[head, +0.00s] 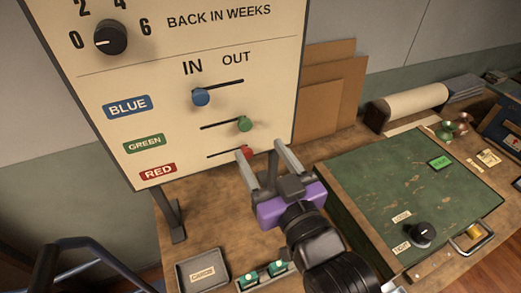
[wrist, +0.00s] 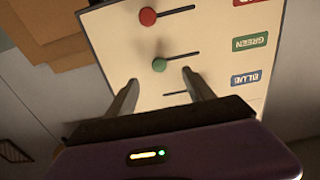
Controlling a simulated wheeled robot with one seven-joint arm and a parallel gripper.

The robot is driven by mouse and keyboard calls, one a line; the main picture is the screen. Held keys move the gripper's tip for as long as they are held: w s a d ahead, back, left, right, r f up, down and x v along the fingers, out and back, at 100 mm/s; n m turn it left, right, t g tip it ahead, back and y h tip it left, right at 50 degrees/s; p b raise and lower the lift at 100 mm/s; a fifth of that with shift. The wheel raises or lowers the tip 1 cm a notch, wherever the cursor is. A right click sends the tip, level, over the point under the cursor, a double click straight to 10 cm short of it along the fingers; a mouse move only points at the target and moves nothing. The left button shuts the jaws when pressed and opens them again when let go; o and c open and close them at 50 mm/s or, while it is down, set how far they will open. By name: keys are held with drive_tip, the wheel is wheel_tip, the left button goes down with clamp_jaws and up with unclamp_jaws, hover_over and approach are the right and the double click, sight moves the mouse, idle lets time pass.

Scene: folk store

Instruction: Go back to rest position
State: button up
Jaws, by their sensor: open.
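My gripper (head: 262,158) is open and empty, in front of the lower part of a cream board (head: 205,55). In the head view, one finger overlaps the red knob (head: 246,153); I cannot tell whether they touch. In the wrist view, my gripper (wrist: 160,77) points at the board, and the red knob (wrist: 148,16) and green knob (wrist: 159,65) lie beyond the fingertips. The blue knob (head: 201,97) sits left on its slot, towards IN. The green knob (head: 244,124) and red knob sit at the right, towards OUT. The blue knob is hidden in the wrist view.
A wooden bench (head: 215,222) lies below the board. A green-topped case (head: 400,185) with a black dial (head: 421,234) stands right of my arm. A CARDS tray (head: 203,272) and green switches (head: 249,280) are at the front. Cardboard sheets (head: 325,100) lean at the back.

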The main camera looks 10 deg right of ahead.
idle(0.4)
drive_tip(key=s+d+f+m+g+h+b, duration=0.1)
drive_tip(key=s+d+f, duration=0.4)
drive_tip(key=s, duration=0.6)
drive_tip(key=s+d+f+m+h+b, duration=0.1)
drive_tip(key=s+d+f, duration=0.4)
drive_tip(key=s, duration=0.6)
drive_tip(key=s+d+f+m+g+h+b, duration=0.1)
drive_tip(key=s+d+f+h, duration=0.2)
drive_tip(key=s, duration=0.8)
wheel_tip(320, 180, down, 4)
drive_tip(key=shift+s+d+g, duration=0.15)
drive_tip(key=shift+d+g, duration=0.15)
drive_tip(key=shift+d, duration=0.65)
